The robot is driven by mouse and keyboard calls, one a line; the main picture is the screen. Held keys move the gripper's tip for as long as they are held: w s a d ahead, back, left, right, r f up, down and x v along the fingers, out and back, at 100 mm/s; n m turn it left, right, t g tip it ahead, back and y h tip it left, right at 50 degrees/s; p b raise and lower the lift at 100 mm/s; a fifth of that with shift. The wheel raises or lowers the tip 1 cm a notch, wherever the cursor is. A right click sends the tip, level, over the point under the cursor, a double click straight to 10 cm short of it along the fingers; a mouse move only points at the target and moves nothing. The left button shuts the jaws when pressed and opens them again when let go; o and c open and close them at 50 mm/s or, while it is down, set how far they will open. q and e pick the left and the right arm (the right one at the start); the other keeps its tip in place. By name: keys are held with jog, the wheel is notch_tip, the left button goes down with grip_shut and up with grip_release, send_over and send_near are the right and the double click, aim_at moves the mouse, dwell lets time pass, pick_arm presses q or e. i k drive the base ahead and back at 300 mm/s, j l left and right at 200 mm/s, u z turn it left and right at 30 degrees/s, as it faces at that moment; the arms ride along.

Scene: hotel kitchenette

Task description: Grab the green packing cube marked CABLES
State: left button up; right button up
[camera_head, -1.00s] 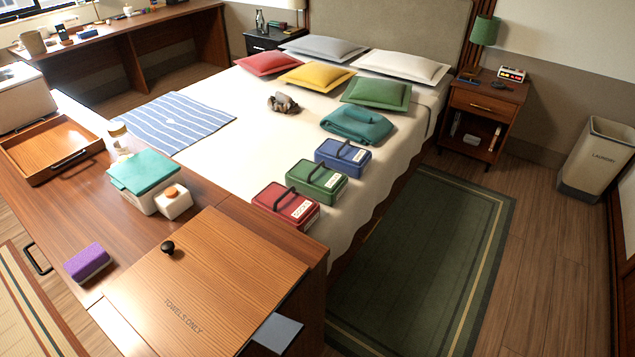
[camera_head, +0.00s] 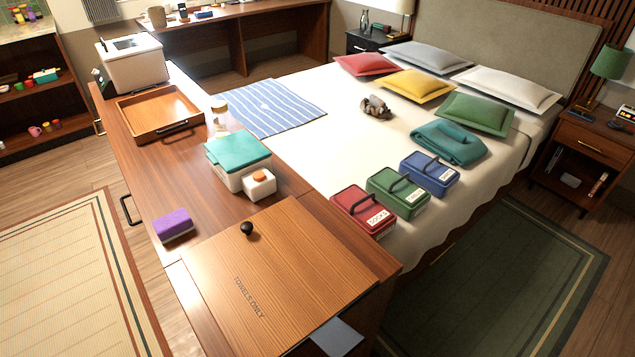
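The green packing cube (camera_head: 398,194) stands on the near edge of the bed, with a dark handle on top and a white label on its front. The label's lettering is too small to read. It sits between a red packing cube (camera_head: 363,211) on its left and a blue packing cube (camera_head: 429,174) on its right, all in a slanting row. Neither of my grippers shows in the head view.
A wooden cabinet with a "TOWELS ONLY" lid (camera_head: 285,275) stands in front, left of the cubes. A teal-lidded box (camera_head: 237,163), a tray (camera_head: 160,115) and a purple sponge (camera_head: 173,226) are on the counter. A green rug (camera_head: 500,275) covers open floor at right.

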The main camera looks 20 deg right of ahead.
aim_at(395, 190)
jog(key=i+l+u, duration=0.1)
jog(key=l+u, duration=0.35)
jog(key=l, duration=0.15)
jog(key=l+u, duration=0.4)
jog(key=l, duration=0.25)
jog(key=l+u, duration=0.45)
jog(key=l, duration=0.15)
jog(key=k+l+u, duration=0.25)
jog(key=l+u, duration=0.2)
jog(key=l, duration=0.15)
